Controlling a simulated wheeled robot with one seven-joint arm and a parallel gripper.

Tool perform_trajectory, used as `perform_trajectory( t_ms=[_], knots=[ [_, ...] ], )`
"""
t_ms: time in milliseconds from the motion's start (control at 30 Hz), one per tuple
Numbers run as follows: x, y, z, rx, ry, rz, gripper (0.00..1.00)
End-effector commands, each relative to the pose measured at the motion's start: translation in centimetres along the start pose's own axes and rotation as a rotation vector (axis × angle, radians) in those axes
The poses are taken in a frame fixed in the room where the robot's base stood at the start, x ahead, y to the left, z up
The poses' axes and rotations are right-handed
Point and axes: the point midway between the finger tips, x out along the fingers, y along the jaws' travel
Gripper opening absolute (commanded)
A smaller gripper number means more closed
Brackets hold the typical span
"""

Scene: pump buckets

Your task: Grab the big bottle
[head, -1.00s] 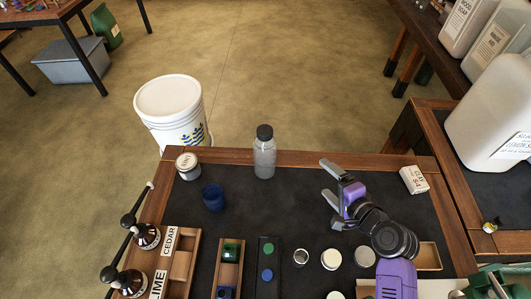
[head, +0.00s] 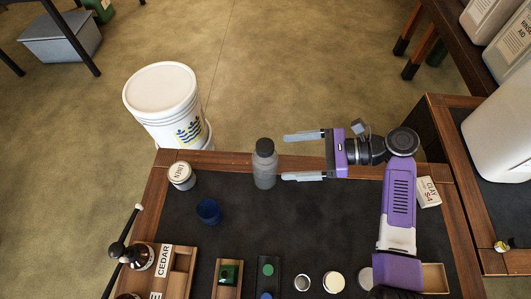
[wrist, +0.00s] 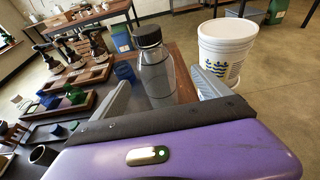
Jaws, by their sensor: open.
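The big bottle is a clear bottle (head: 264,168) with a dark cap, standing upright near the back edge of the dark tabletop. My gripper (head: 284,157) is open, with its two fingers pointing left in the head view. The fingertips are close to the bottle's right side, one beyond it and one nearer. In the wrist view the bottle (wrist: 154,72) stands ahead, between the lines of the two fingers. The gripper holds nothing.
A white bucket (head: 165,108) stands on the floor behind the table. On the tabletop are a labelled jar (head: 181,176), a blue cup (head: 209,211) and a wooden rack (head: 177,260). The tabletop's middle is clear.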

Motion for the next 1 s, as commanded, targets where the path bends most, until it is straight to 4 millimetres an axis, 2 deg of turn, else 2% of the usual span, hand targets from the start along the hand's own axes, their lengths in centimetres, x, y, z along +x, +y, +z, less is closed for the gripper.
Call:
perform_trajectory(
  t_ms=[367,700,1000],
  knots=[
    [3.1,0.6,0.2,0.024,-0.011,0.026,0.87],
    [7.3,1.1,-0.3,0.022,-0.010,0.024,0.87],
    [7.7,1.1,-0.4,0.021,-0.010,0.022,0.87]
  ],
)
